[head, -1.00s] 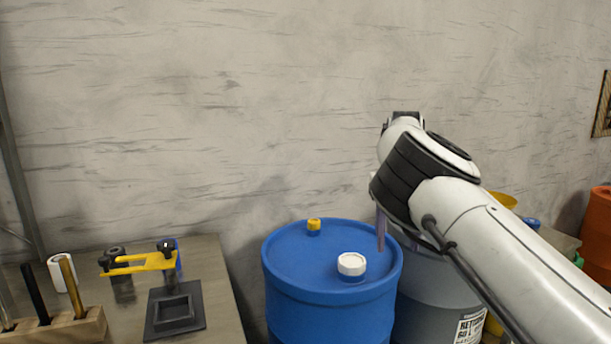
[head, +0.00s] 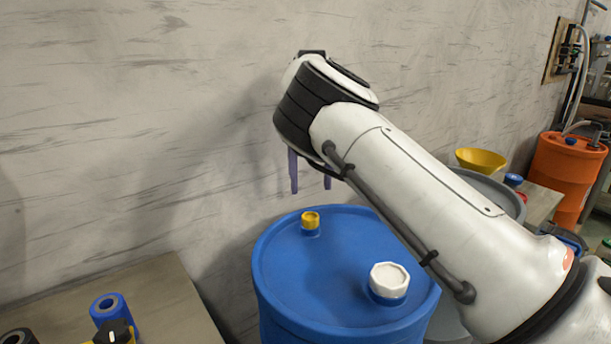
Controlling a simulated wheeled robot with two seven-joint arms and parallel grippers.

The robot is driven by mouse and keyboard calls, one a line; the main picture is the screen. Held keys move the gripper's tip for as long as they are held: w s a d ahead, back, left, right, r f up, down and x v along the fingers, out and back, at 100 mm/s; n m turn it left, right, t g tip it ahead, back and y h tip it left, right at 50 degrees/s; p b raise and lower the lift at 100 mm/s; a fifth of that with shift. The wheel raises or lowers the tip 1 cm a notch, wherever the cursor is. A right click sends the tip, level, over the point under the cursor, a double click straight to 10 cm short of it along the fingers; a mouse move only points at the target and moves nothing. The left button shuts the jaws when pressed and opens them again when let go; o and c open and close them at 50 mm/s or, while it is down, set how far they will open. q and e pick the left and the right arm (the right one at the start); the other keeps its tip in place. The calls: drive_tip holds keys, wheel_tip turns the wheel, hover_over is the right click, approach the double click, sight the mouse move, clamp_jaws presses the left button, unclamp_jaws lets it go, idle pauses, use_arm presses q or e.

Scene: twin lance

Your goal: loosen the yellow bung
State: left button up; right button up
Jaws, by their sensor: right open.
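The yellow bung (head: 310,219) sits on the top of the blue drum (head: 300,265), near its far left rim. A larger white cap (head: 389,280) is on the same drum top, nearer and to the right. My right gripper (head: 311,188) points down above the yellow bung, with its two purplish fingers apart and nothing between them. Its fingertips are clear of the bung. My right forearm crosses the picture from the lower right and hides part of the grey drum behind it. My left gripper is not in view.
A grey drum (head: 490,195), a yellow bowl (head: 481,160) and an orange drum (head: 566,170) stand to the right. The wall is close behind.

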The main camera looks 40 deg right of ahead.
sight(310, 215)
wheel_tip(310, 215, down, 8)
drive_tip(key=b, duration=0.5)
drive_tip(key=shift+r, duration=0.2)
drive_tip(key=shift+w+f+b, duration=0.1)
drive_tip(key=shift+f+b, duration=0.2)
drive_tip(key=shift+f, duration=0.4)
